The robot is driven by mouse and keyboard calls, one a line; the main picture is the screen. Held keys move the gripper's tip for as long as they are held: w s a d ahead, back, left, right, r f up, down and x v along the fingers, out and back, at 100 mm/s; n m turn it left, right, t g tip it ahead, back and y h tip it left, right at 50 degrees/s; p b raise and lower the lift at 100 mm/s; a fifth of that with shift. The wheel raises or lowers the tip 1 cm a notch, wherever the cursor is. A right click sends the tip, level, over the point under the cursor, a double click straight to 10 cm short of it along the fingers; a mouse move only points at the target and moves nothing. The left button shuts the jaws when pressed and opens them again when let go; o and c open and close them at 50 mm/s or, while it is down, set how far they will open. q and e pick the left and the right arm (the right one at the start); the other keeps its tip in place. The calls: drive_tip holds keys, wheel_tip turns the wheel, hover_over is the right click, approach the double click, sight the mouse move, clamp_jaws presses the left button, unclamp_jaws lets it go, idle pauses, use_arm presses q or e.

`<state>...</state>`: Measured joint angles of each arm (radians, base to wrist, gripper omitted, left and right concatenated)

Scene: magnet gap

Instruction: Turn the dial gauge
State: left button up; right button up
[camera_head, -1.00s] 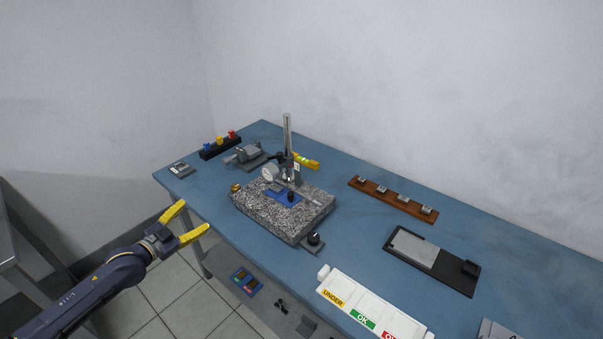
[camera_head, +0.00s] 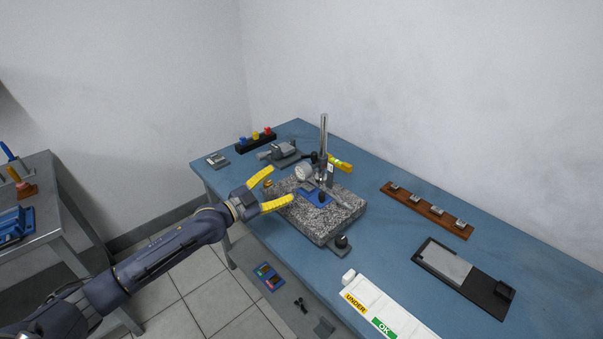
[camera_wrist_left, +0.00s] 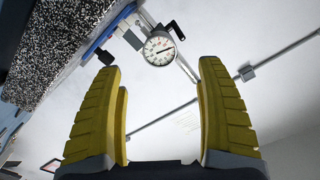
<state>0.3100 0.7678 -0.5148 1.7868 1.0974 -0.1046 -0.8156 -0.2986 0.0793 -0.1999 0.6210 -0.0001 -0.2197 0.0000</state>
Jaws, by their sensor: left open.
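The dial gauge (camera_head: 303,171) is a round white-faced dial on a metal stand post (camera_head: 323,140) over the speckled granite plate (camera_head: 338,215). In the left wrist view the dial (camera_wrist_left: 159,49) shows its face, numbers and a dark needle, ahead of the fingers near the top. My left gripper (camera_head: 277,189) has yellow fingers spread wide and empty. It is at the near left edge of the granite plate, short of the dial and apart from it. My right gripper is not in view.
A blue pad (camera_head: 317,197) lies on the granite under the gauge. A brass knob (camera_head: 267,183) is close to the left fingers. A grey vise-like tool (camera_head: 283,152) stands behind. A white sorting tray (camera_head: 390,312) and a wooden block rack (camera_head: 427,209) are to the right.

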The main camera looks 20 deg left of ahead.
sight(299, 173)
use_arm(q)
drive_tip(key=x, duration=0.9)
drive_tip(key=shift+w+d, duration=0.25)
drive_tip(key=shift+w, duration=0.05)
drive_tip(key=shift+c, duration=0.2)
drive_tip(key=c, duration=1.3)
